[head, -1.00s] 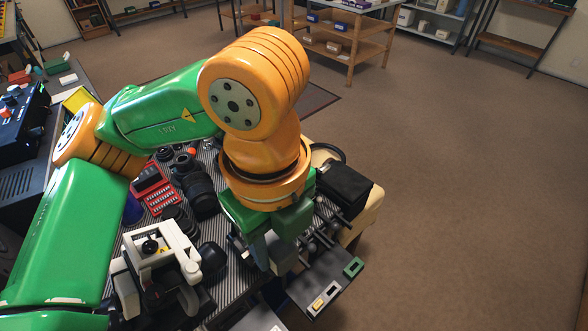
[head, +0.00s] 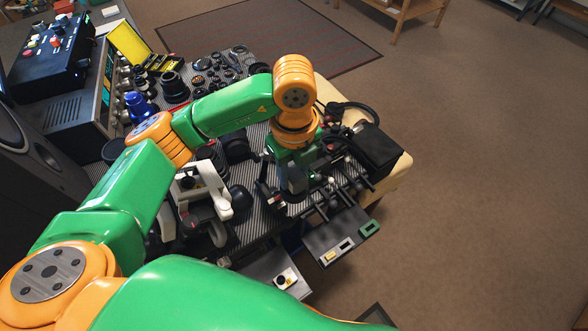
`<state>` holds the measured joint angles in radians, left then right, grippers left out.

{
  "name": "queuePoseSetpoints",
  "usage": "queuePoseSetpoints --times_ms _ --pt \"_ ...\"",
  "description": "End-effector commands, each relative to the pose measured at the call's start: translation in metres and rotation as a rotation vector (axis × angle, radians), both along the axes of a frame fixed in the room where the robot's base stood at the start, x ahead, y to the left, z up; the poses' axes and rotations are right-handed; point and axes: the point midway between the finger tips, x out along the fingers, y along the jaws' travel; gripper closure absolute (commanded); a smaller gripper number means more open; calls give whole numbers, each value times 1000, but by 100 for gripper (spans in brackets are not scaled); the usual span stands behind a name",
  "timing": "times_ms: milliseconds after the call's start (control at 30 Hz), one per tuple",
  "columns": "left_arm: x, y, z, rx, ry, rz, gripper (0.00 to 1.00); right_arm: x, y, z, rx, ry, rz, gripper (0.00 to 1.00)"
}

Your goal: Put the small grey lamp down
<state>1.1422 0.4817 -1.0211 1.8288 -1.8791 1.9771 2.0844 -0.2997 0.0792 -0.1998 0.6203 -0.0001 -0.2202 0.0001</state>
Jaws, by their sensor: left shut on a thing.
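My left gripper (head: 293,182) points down over the right part of the striped bench mat, near its front edge. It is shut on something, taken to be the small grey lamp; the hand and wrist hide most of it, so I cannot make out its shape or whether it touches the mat. A dark piece with white and red marks (head: 271,197) shows just left of the fingers. My right gripper is not in view.
A black box (head: 372,150) with a cable stands right of the gripper. A row of dark rods and a tray (head: 340,238) lie in front. A white-framed device (head: 200,195) stands left. Lens parts crowd the back of the mat (head: 262,88).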

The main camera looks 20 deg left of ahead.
Motion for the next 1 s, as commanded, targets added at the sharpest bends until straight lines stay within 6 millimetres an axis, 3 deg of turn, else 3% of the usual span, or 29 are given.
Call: queuePoseSetpoints --times_ms 133,167,233,267,533,667,1000 --pt "0 0 -6 0 0 0 100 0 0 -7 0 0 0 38" --pt "0 0 -5 0 0 0 50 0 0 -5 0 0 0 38" --pt "0 0 -4 0 0 0 31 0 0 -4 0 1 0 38" --pt "0 0 -4 0 0 0 28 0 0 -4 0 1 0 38" --pt "0 0 -3 0 0 0 28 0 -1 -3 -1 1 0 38" --pt "1 0 11 -1 -3 0 28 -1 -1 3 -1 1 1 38" --pt "1 0 98 0 -6 2 28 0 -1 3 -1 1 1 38"
